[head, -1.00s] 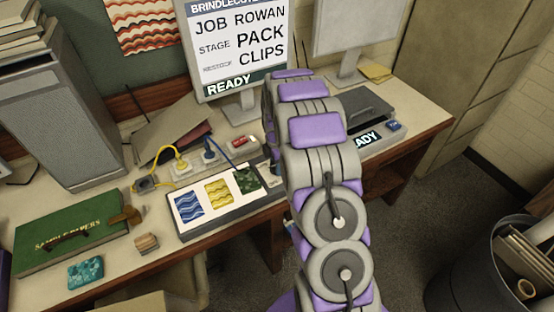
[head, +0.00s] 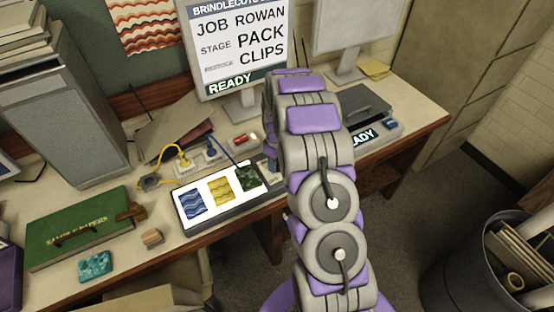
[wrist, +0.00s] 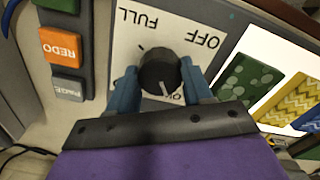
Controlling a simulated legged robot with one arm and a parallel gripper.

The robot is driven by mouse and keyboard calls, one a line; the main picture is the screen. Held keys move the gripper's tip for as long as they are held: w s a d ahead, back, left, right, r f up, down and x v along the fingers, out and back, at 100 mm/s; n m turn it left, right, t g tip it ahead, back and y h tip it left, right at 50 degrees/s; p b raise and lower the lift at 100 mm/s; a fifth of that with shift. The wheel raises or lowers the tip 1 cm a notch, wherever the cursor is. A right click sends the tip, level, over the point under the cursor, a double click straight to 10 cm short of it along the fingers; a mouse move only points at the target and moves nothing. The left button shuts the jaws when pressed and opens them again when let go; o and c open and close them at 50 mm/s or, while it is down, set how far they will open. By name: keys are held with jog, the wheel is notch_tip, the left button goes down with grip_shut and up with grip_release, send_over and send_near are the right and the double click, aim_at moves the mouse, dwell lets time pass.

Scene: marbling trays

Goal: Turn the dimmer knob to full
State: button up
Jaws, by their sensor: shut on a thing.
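In the wrist view the black dimmer knob (wrist: 158,70) sits on a white plate (wrist: 192,22) with the words FULL and OFF upside down. FULL is at the upper left of the knob and OFF at the upper right. The knob's white mark points down in the picture, away from both words. My gripper (wrist: 160,78) has a blue finger on each side of the knob and is shut on it. In the head view my arm hides the knob and gripper. The light panel (head: 190,229), with blue, yellow and green pattern samples on it, glows white.
Orange REDO button (wrist: 62,47) and other buttons lie left of the plate. On the desk are a green book (head: 80,228), a monitor (head: 240,50), a small wooden block (head: 152,238) and cables. A bin (head: 485,265) stands at the right.

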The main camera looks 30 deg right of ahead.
jog(key=m, duration=0.2)
jog(key=m+p, duration=0.1)
jog(key=m, duration=0.1)
jog(key=shift+w+r+m, duration=0.15)
jog(key=shift+m, duration=0.15)
jog(key=m, duration=0.3)
jog(key=shift+m+p, duration=0.3)
jog(key=shift+m, duration=0.1)
jog(key=m, duration=0.4)
jog(key=shift+w, duration=0.1)
jog(key=m, duration=0.5)
jog(key=shift+p, duration=0.3)
jog(key=m, duration=0.3)
jog(key=shift+m, duration=0.3)
jog(key=m, duration=0.3)
jog(key=shift+m, duration=0.3)
jog(key=m+b, duration=0.1)
jog(key=m, duration=0.5)
jog(key=shift+m, duration=0.3)
